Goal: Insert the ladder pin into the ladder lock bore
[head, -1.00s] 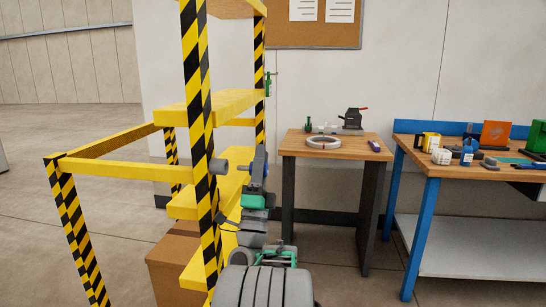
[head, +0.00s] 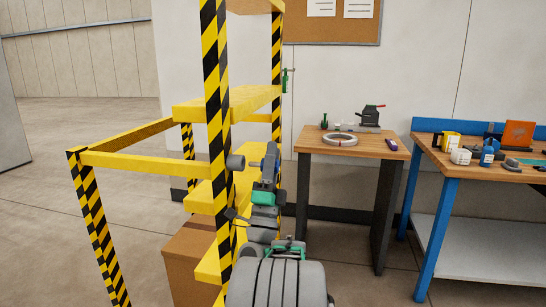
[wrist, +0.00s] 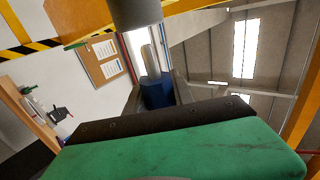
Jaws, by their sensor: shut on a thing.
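The ladder pin has a blue grip (wrist: 156,93) and a grey metal shaft (wrist: 150,60) in the wrist view. My gripper (head: 270,168) is shut on the blue grip, beside the yellow-black ladder post (head: 218,130). The lock bore seems to be in the grey cylinder (head: 235,162) fixed at that post; it also shows at the top of the wrist view (wrist: 135,12). The pin's free end points toward the cylinder and looks apart from it by a small gap. The bore's opening is hidden, so I cannot tell the alignment.
Yellow ladder steps (head: 225,103) and a side rail (head: 150,163) surround the post. A cardboard box (head: 190,260) stands below. A wooden table (head: 350,148) with a ring and tools, and a blue workbench (head: 480,150), stand to the right.

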